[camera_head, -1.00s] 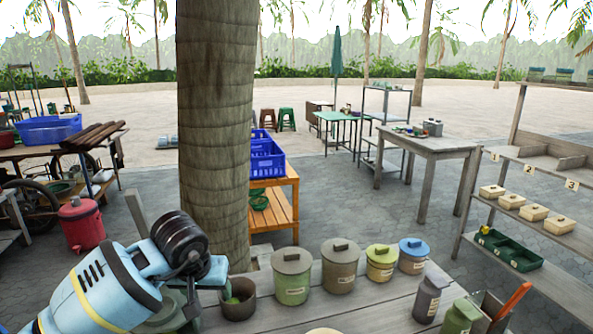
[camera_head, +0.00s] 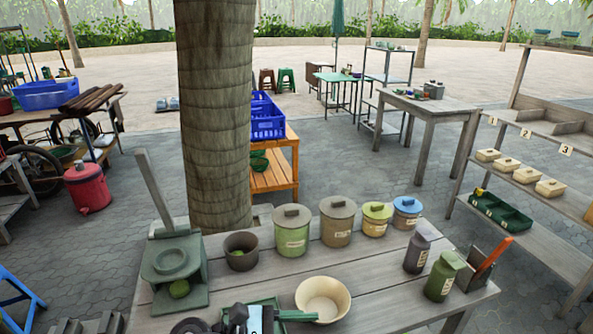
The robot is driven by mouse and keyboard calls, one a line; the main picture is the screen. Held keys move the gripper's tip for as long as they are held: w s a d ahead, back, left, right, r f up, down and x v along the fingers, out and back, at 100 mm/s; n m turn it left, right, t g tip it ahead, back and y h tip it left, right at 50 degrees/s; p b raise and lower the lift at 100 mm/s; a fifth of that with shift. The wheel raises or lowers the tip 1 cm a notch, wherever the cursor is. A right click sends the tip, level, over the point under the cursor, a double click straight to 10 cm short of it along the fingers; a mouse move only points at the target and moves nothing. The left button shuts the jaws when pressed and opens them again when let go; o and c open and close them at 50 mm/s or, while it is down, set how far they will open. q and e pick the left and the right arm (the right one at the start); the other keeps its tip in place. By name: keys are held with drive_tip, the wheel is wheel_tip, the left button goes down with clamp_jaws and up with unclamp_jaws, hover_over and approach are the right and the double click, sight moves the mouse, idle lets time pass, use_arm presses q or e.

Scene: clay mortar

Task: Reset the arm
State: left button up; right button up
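A small part of my arm, with a black rounded piece and a pale blue and black piece (camera_head: 240,319), shows at the bottom edge of the head view, in front of the table. Its fingertips cannot be made out, so I cannot tell whether it is open or shut. My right gripper is not seen.
The grey plank table (camera_head: 385,285) holds lidded jars (camera_head: 292,231), a cream bowl (camera_head: 323,297), a green tray (camera_head: 268,306) partly hidden by my arm, and bottles (camera_head: 441,279) beside a holder at the right. A tree trunk (camera_head: 215,120) rises behind the table. A shelf (camera_head: 540,205) stands right.

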use_arm(q)
drive_tip(key=s+a+f+m+t+y, duration=0.25)
drive_tip(key=a+m+t, duration=0.2)
drive_tip(key=m, duration=0.75)
drive_tip(key=s+a+f+m+t+y+p, duration=0.1)
drive_tip(key=a+f+m+t+y, duration=0.3)
drive_tip(key=m, duration=0.8)
drive_tip(key=s+a+f+m+t+y, duration=0.2)
drive_tip(key=a+m+t, duration=0.3)
drive_tip(key=m, duration=0.7)
drive_tip(key=s+a+f+n+g+y, duration=0.3)
drive_tip(key=s+a+f+n, duration=0.1)
drive_tip(key=s+f+n, duration=0.3)
drive_tip(key=s+a+f+n+g+y+p, duration=0.1)
drive_tip(key=s+a+f+n+g+y, duration=0.2)
drive_tip(key=s+f+n, duration=0.5)
drive_tip(key=s+a+n, duration=0.1)
drive_tip(key=s+n, duration=0.1)
drive_tip(key=s, duration=0.2)
drive_tip(key=shift+s+n, duration=0.2)
drive_tip(key=shift+n, duration=0.1)
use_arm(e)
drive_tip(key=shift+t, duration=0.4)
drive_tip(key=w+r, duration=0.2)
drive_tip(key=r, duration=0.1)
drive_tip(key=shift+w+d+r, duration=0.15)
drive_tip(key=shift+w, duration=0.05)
